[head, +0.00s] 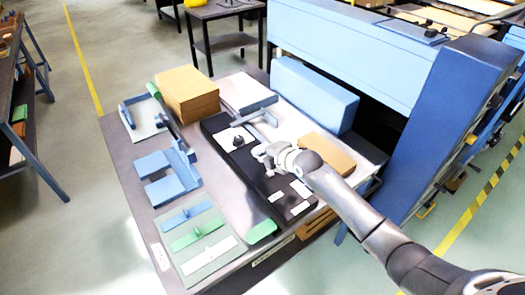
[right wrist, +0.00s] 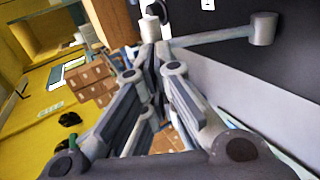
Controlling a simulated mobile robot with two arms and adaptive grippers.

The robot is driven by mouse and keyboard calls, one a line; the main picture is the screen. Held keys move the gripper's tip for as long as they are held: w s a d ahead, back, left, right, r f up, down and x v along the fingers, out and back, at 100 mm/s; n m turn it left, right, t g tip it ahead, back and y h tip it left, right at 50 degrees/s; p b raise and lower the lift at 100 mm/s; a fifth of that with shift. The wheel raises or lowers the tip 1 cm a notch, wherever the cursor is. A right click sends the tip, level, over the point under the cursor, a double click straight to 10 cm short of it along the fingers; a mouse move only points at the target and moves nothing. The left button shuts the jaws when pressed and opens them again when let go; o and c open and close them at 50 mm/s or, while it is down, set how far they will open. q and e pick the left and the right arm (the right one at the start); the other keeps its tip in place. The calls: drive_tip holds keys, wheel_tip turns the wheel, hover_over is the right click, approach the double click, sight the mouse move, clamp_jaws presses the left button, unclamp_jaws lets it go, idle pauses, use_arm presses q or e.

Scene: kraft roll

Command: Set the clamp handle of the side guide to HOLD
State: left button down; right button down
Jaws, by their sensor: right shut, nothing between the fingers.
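The side guide's long black bed (head: 258,182) lies on the table, with a grey-blue bar (head: 256,115) across its far end. A black knob (head: 238,141) stands on a white plate there. In the right wrist view a grey handle bar (right wrist: 215,36) with a thick round end (right wrist: 262,29) reaches right from beside my fingertips; I take it for the clamp handle. My right gripper (head: 260,154) is over the bed, just right of the knob; its fingertips (right wrist: 155,50) are together and empty. I cannot tell whether they touch the handle. The HOLD mark is not readable. My left gripper is out of view.
White labels (head: 299,188) lie on the bed's near end. A brown stack (head: 187,93) stands behind on the left, a long blue block (head: 314,94) behind on the right. Blue brackets (head: 168,176) and a tray of coloured strips (head: 206,262) lie left. Little table is clear.

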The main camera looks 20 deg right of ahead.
drive_tip(key=shift+w+a+f+g, duration=0.1)
drive_tip(key=shift+w+a+g, duration=0.1)
drive_tip(key=shift+w+g, duration=0.25)
idle(0.5)
